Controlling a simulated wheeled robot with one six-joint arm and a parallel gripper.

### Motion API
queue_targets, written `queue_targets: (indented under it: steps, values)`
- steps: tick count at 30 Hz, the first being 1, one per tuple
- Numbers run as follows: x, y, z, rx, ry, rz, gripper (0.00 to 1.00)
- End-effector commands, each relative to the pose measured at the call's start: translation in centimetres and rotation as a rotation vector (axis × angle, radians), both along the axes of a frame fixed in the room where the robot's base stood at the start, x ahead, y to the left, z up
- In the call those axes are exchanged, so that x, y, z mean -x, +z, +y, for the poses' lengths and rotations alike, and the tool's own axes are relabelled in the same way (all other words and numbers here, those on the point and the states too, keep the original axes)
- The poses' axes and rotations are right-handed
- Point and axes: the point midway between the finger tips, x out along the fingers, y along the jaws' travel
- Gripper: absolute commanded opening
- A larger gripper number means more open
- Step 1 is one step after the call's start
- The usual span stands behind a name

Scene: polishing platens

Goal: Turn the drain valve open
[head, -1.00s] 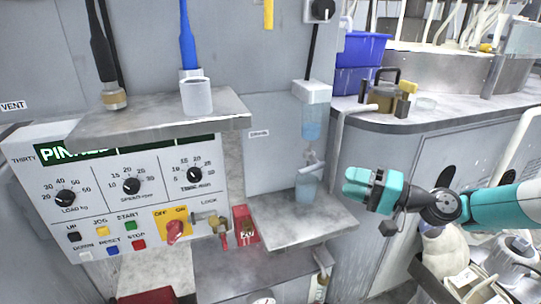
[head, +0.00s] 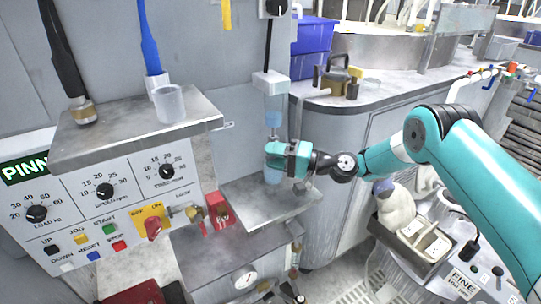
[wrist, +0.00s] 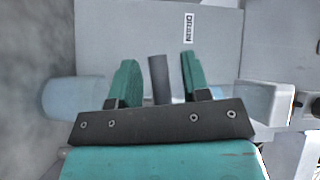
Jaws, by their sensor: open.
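The drain station hangs on the grey wall: a white-topped reservoir (head: 270,80) with blue liquid stands above a light blue beaker (head: 273,178). My gripper (head: 272,155) is in front of the section between them, and covers most of the valve in the head view. In the wrist view, a dark grey bar (wrist: 158,80), seemingly the valve lever, lies between my two open teal fingers (wrist: 158,85). Gaps show on both sides of the bar, so the fingers do not visibly clamp it. The DRAIN label (wrist: 188,28) is on the wall beyond.
A metal shelf (head: 245,208) lies under the beaker. The control panel (head: 105,210) with knobs and buttons is at left, beneath an upper shelf (head: 95,140) holding a clear cup (head: 169,104). Blue bins (head: 312,45) stand on the counter behind right.

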Motion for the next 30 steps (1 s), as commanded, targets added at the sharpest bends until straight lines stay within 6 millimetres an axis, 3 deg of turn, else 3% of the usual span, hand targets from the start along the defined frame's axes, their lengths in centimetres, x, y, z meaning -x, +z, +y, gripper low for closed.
queue_targets:
  steps: [1, 6, 7, 19, 30]
  values:
    - [-0.01, 0.0, -0.02, 0.0, 0.0, 0.0, 0.43]
    - [0.01, 0.01, 0.01, 0.0, 0.0, 0.0, 0.04]
    - [0.01, 0.01, 0.02, 0.0, 0.001, 0.0, 0.0]
    - [0.03, -0.11, 0.1, 0.045, 0.001, -0.029, 0.0]
    - [-0.1, -0.89, -0.1, 0.272, 0.004, -0.183, 0.0]
